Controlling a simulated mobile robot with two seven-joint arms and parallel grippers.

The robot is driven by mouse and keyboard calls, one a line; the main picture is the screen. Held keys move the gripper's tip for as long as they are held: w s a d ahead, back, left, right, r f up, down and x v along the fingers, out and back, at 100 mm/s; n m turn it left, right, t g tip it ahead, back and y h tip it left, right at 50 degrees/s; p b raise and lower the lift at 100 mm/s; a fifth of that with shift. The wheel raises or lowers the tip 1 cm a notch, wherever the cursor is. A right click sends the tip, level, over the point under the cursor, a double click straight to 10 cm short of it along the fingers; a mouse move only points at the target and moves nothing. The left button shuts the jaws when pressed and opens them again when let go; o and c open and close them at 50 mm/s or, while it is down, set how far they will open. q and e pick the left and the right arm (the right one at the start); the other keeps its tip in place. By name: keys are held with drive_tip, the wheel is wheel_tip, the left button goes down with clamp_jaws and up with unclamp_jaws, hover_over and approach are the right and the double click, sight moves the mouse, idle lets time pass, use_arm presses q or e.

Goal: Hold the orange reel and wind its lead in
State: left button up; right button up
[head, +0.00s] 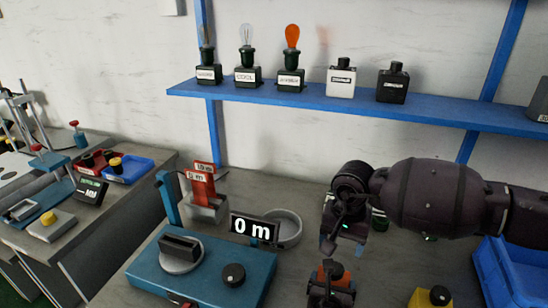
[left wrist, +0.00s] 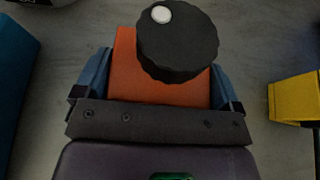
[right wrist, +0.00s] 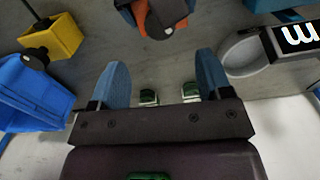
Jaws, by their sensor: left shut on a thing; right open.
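The orange reel (left wrist: 133,72), a block with a black ribbed knob (left wrist: 178,45) on top, sits between the blue fingers of my left gripper (left wrist: 158,85), which is shut on it. The knob has a white dot near its far edge. In the head view the reel (head: 333,269) is at the bottom centre, largely covered by my left gripper (head: 331,285). My right gripper (right wrist: 163,80) is open and empty, above the bench beyond the reel. I cannot make out a lead from the reel.
Two small green-and-white pieces (right wrist: 149,97) stand below my right gripper. A yellow block with a black knob (head: 422,299) and a blue bin (head: 510,268) are at right. A blue machine reading 0 m (head: 210,272) and a round grey dish (head: 287,238) are at left.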

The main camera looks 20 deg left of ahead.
drive_tip(key=w+a+r+m+y, duration=0.5)
drive_tip(key=a+r+y, duration=0.1)
drive_tip(key=a, duration=0.3)
drive_tip(key=w+a+r+m+t+y, duration=0.1)
drive_tip(key=w+a+r+m+y, duration=0.4)
drive_tip(key=a, duration=0.5)
drive_tip(key=shift+w+r+m+t+y, duration=0.3)
drive_tip(key=shift+r+y, duration=0.35)
drive_tip(key=shift+y, duration=0.35)
